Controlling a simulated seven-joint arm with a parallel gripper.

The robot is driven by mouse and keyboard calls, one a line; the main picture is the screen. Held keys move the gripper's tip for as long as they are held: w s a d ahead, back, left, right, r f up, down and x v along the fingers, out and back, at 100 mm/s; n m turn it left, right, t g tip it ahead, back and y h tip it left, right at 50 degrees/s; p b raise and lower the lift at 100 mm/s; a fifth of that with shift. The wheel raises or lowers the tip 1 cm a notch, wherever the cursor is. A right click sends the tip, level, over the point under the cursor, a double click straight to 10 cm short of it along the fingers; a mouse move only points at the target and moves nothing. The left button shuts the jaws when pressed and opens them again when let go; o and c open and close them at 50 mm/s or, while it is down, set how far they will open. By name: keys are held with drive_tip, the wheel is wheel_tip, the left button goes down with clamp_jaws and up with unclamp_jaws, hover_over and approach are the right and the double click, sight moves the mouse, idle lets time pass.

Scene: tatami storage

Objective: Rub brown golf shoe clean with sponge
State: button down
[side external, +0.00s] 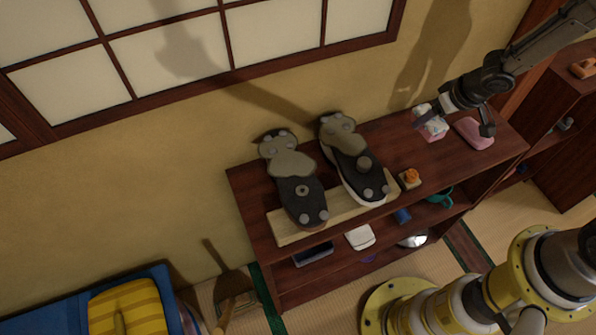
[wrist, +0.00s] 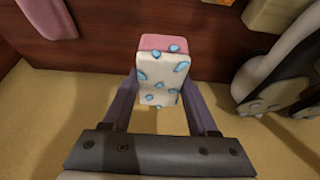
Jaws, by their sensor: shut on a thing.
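My gripper (wrist: 158,92) is shut on the sponge (wrist: 161,72), a cream block with blue spots and a pink end. In the side view my gripper (side external: 428,117) and the sponge (side external: 433,126) are over the right part of the shelf top. I cannot tell whether the sponge touches the wood. The brown golf shoe (side external: 296,188) lies sole up on the left, with a brown rim at its toe. A second, white-edged shoe (side external: 352,160) lies sole up beside it; part of it shows in the wrist view (wrist: 278,68). Both shoes are apart from my gripper.
A pale board (side external: 289,229) lies under the shoes' near ends on the shelf (side external: 250,190). A pink block (side external: 473,133) lies right of the sponge. A small orange-topped item (side external: 409,178) sits near the front edge. The wall is close behind.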

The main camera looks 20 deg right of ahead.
drive_tip(key=shift+s+d, duration=0.1)
drive_tip(key=shift+d, duration=0.05)
drive_tip(key=shift+d, duration=0.35)
drive_tip(key=shift+w+d+r+m, duration=0.3)
drive_tip(key=shift+w+d+m, duration=0.05)
drive_tip(key=shift+w+m, duration=0.15)
drive_tip(key=w+a+r, duration=0.3)
drive_tip(key=w+a, duration=0.1)
drive_tip(key=a, duration=0.1)
wheel_tip(320, 180, up, 4)
drive_tip(key=n+y, duration=0.1)
drive_tip(key=n, duration=0.3)
hover_over(289, 169)
drive_tip(key=s, duration=0.2)
drive_tip(key=shift+w+d+f, duration=0.15)
drive_tip(key=shift+f, duration=1.25)
drive_tip(key=shift+w+d+f, duration=0.1)
drive_tip(key=shift+w+f, duration=0.05)
drive_tip(key=shift+f, duration=1.25)
drive_tip(key=shift+f, duration=0.6)
